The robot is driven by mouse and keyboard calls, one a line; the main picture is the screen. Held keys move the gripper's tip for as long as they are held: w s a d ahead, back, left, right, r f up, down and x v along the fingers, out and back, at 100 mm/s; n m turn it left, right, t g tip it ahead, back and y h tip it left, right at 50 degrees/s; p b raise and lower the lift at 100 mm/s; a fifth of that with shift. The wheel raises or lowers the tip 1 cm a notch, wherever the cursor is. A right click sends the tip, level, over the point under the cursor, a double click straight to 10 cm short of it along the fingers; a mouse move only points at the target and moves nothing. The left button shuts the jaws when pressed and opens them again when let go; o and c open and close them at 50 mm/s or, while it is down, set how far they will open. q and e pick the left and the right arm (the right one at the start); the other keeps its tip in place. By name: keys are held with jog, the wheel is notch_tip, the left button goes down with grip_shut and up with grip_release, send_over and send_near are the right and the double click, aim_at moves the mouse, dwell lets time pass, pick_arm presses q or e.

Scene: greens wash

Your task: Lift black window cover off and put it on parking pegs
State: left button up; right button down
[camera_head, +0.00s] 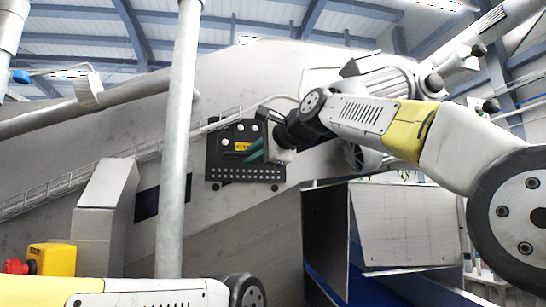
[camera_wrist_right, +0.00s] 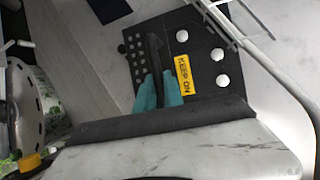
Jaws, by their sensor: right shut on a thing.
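The black window cover (camera_head: 213,160) is a flat dark plate with a yellow label, white round spots and rows of small holes. It is upright in front of the large grey drum wall, left of my right arm. My right gripper (camera_head: 256,151) has teal fingertips closed on the cover's dark handle. The wrist view shows the teal fingertips (camera_wrist_right: 159,92) on both sides of the handle (camera_wrist_right: 154,52), beside the "KEEP ON" label on the cover (camera_wrist_right: 205,75). I cannot tell whether the cover touches the wall. No parking pegs can be made out for sure. My left gripper is out of view.
A dark rectangular opening or panel (camera_head: 147,205) lies left of the cover, partly behind a vertical grey pole (camera_head: 176,140). A wire-mesh tray (camera_head: 90,178) runs along the wall. A yellow box with a red button (camera_head: 52,259) is lower left. A metal chute (camera_head: 405,225) stands lower right.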

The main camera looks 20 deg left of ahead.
jog(key=shift+s, duration=0.15)
jog(key=shift+s+d, duration=0.4)
jog(key=shift+s, duration=0.25)
jog(key=shift+s+d, duration=0.1)
jog(key=shift+s+d, duration=0.45)
jog(key=shift+s, duration=0.35)
jog(key=shift+s+d, duration=0.45)
jog(key=shift+s, duration=0.3)
jog(key=shift+s+d, duration=0.15)
jog(key=shift+s, duration=0.05)
jog(key=s+d, duration=0.3)
jog(key=s, duration=0.2)
jog(key=shift+s+d, duration=0.2)
jog(key=shift+s, duration=0.1)
dwell(0.7)
dwell(0.4)
